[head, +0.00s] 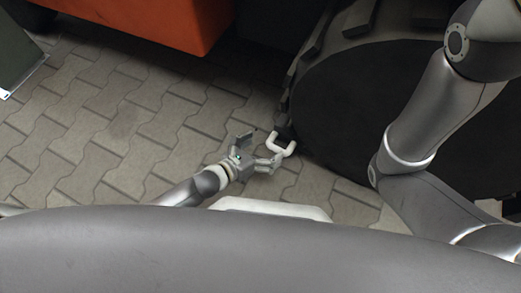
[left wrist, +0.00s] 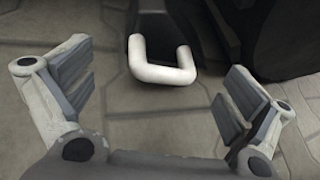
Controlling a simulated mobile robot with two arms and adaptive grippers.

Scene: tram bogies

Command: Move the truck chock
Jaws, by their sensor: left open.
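The truck chock (head: 284,132) is a dark block on the paving, against the foot of the large black tyre. Its white U-shaped handle (head: 281,146) points toward my left gripper. In the left wrist view the handle (left wrist: 160,70) lies ahead, between and beyond the fingers. My left gripper (head: 259,148) is open and empty, just left of the handle and apart from it. It also shows in the left wrist view (left wrist: 157,84), with one finger on each side. Most of the chock's body is dark and hard to make out. My right gripper is not in view.
The big tyre (head: 390,110) fills the right side. An orange vehicle body (head: 165,22) hangs over the top. A dark grey-green object with a pale edge (head: 18,55) stands at the left. Grey interlocking paving (head: 110,120) is clear at left and centre.

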